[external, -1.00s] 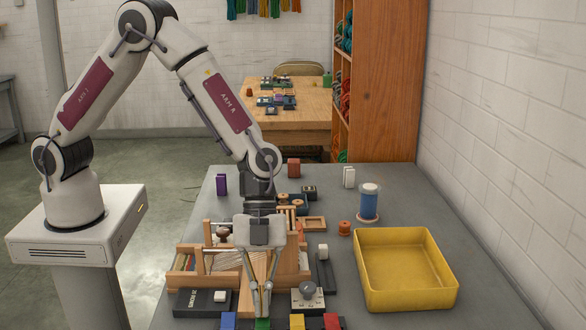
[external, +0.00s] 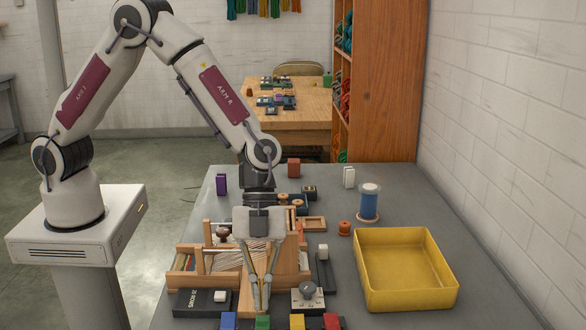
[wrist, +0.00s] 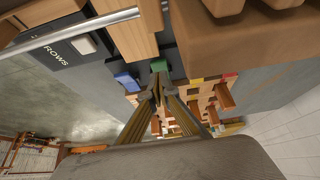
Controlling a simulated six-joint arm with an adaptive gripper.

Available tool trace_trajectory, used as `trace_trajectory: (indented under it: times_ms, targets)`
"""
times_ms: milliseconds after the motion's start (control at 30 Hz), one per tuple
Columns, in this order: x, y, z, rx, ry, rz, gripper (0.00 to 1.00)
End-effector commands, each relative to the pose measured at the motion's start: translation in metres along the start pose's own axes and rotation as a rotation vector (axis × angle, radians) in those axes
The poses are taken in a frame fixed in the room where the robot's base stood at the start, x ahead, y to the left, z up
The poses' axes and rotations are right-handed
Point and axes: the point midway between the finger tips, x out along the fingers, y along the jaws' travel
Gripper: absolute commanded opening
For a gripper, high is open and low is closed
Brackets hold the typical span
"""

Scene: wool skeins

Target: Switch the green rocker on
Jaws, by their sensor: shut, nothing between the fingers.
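The green rocker (external: 262,323) sits at the bottom edge of the external view, between the blue rocker (external: 228,321) and the yellow rocker (external: 297,322). My gripper (external: 261,308) is shut and empty, pointing down just above and behind the green rocker. In the wrist view the green rocker (wrist: 159,65) shows just beyond my fingertips (wrist: 160,92), with a small gap seeming to part them. Its lower part is cut off in the external view, and I cannot tell which way it is tipped.
A red rocker (external: 332,322) is at the row's right end. A dial box (external: 308,297) and a black box marked ROWS (external: 190,302) flank my fingers. A wooden loom (external: 290,262) stands behind them. A yellow tray (external: 405,292) is at the right.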

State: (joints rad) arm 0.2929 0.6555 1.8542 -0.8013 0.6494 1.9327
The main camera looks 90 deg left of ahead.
Motion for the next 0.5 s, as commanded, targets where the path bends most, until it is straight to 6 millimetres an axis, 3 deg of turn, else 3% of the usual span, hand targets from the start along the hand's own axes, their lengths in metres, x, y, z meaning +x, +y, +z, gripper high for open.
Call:
trace_trajectory:
  times_ms: [500]
  targets:
    - [-0.012, 0.0, -0.007, 0.001, 0.002, -0.001, 0.0]
